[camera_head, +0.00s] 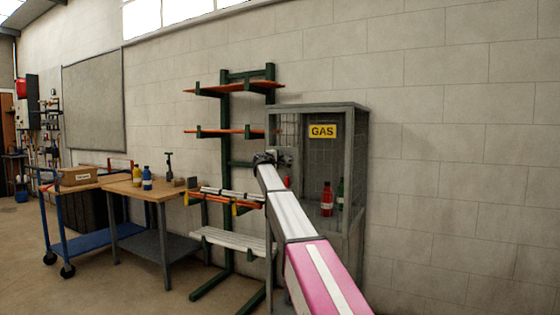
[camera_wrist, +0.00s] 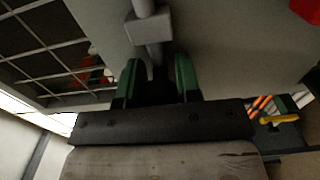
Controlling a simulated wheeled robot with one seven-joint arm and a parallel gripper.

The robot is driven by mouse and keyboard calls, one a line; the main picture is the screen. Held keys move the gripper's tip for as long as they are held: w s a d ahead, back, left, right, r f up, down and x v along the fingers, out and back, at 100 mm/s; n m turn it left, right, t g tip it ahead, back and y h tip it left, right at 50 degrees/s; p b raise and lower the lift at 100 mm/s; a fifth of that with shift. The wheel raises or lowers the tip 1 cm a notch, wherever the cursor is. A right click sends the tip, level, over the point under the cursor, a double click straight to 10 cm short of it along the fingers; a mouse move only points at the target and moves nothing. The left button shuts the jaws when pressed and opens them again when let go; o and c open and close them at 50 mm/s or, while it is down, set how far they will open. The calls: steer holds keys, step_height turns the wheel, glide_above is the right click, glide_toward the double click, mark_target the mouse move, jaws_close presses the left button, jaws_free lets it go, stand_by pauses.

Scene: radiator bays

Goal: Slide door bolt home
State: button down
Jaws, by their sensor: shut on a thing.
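The grey gas cage (camera_head: 357,112) stands against the wall, with a yellow GAS sign (camera_head: 323,131) and mesh sides. My gripper (camera_head: 270,158) is at the upper left part of the cage front. In the wrist view my gripper (camera_wrist: 158,82) has its green fingers either side of a part of the grey door bolt (camera_wrist: 149,28), shut on it. The bolt's rod and a square block show above the fingers. The gripped part is mostly hidden between the fingers, and my arm covers much of the door in the head view. I cannot tell how far the bolt is slid.
A red bottle (camera_head: 327,200) and a green bottle (camera_head: 340,192) stand in the cage. A green rack (camera_head: 226,150) with orange bars is just left of it. Further left are a wooden-topped bench (camera_head: 150,185) and a blue trolley (camera_head: 90,243). Wall right of the cage is clear.

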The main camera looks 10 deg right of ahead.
steer(key=w+a, duration=0.2)
steer(key=a, duration=0.1)
steer(key=shift+w, duration=0.15)
steer(key=c, duration=0.8)
jaws_free()
steer(key=shift+a, duration=0.15)
steer(key=v, duration=1)
steer(key=shift+s+a, duration=0.15)
steer(key=shift+s, duration=0.2)
